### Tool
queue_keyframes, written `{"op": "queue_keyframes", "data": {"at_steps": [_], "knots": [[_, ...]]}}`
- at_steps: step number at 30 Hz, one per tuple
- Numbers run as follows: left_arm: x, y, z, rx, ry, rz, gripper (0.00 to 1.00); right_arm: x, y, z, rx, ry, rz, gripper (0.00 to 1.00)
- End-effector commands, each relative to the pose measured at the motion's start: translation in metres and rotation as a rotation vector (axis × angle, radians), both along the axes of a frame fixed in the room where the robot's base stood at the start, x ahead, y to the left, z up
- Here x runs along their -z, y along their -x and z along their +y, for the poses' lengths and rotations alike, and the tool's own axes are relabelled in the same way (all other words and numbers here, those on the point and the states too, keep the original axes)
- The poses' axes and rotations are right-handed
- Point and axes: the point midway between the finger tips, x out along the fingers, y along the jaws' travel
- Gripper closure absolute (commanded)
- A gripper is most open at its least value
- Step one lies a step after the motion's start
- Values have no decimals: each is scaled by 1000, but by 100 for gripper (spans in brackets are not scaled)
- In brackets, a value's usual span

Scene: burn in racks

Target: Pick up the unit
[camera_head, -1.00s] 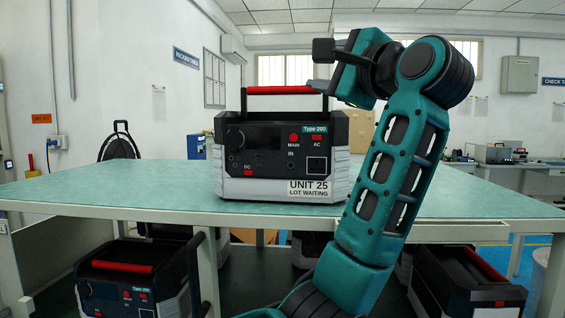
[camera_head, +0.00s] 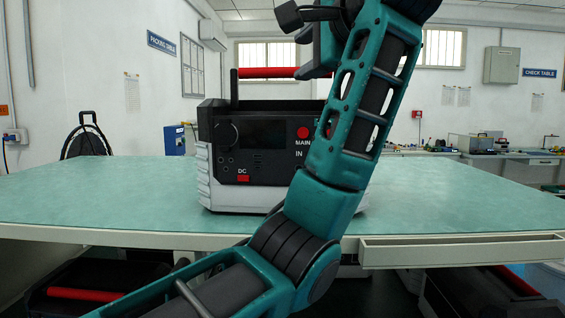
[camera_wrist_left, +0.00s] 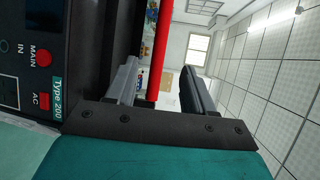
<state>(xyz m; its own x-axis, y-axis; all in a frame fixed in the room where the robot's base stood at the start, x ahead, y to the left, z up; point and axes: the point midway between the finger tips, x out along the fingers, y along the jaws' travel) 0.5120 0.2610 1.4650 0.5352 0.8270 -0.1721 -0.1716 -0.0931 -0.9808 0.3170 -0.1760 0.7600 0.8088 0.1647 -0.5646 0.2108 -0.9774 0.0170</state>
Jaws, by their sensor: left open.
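The unit (camera_head: 262,150) is a black and light-grey box with a red top handle (camera_head: 265,73), standing upright on the green table. My left arm crosses in front of its right side and hides its label. My left gripper (camera_head: 300,42) is at the handle's right part, open. In the left wrist view the red handle (camera_wrist_left: 161,45) runs between the two spread fingers of the gripper (camera_wrist_left: 160,72), nearer the left one. The unit's front (camera_wrist_left: 30,60) shows at the left there. My right gripper is not in view.
The green table top (camera_head: 110,195) is clear on both sides of the unit. Other units with red handles (camera_head: 85,294) stand below the table. A black coiled item (camera_head: 86,138) is behind at the left. A far bench (camera_head: 470,165) holds small equipment at the right.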

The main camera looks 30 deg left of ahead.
Motion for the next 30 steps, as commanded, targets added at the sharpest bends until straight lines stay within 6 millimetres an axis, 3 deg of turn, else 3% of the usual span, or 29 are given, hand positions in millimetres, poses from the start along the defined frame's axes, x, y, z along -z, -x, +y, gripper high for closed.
{"op": "queue_keyframes", "data": {"at_steps": [6, 30], "knots": [[6, -21, 35, -5, -3, 3, 47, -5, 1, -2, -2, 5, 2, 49], [18, -56, 90, -2, -1, 1, 47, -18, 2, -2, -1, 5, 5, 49]]}}
